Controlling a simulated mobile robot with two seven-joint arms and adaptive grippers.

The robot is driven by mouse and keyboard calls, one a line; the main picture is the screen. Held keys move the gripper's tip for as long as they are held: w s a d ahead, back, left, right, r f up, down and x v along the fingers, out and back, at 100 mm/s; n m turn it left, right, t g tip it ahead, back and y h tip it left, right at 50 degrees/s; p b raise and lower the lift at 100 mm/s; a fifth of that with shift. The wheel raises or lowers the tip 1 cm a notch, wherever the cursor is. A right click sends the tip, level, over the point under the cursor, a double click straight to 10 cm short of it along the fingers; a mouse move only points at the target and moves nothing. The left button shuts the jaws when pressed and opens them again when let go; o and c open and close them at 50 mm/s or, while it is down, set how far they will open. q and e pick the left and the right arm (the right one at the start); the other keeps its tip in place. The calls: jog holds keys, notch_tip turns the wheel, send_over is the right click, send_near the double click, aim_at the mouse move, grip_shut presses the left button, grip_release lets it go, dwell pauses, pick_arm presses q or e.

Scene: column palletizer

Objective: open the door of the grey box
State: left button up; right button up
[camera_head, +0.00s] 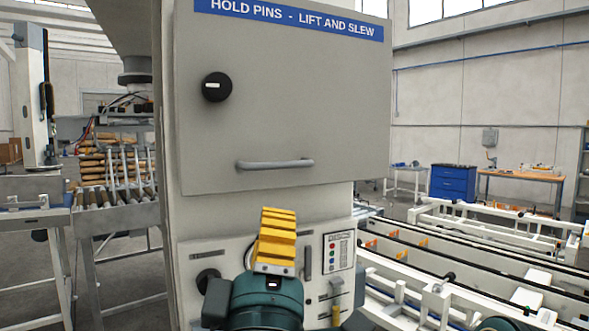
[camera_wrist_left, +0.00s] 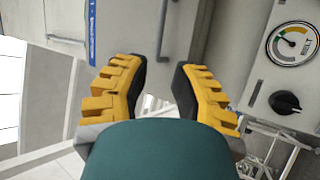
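The grey box's door (camera_head: 285,110) is a flat panel under a blue "HOLD PINS - LIFT AND SLEW" label (camera_head: 290,17). I see no clear gap at its edges. A black knob (camera_head: 216,87) sits at its upper left, and a grey bar handle (camera_head: 275,164) runs across its lower part. My left gripper (camera_head: 276,238) has yellow fingers and is below the handle, apart from it. In the left wrist view the left gripper (camera_wrist_left: 160,82) is open and empty; the handle (camera_wrist_left: 164,30) shows beyond its fingers. My right gripper is not in view.
Below the door is a panel with a black knob (camera_head: 208,281), an indicator plate (camera_head: 338,252) and a gauge (camera_wrist_left: 293,43), mostly hidden by my gripper in the head view. White conveyor frames (camera_head: 480,225) stand at right, a roller conveyor (camera_head: 115,198) at left.

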aim_at(279, 168)
pick_arm(q)
jog(key=p+x, duration=0.2)
jog(key=x, duration=1.1)
jog(key=shift+w+r, duration=0.15)
jog(key=shift+w, duration=0.1)
grip_shut()
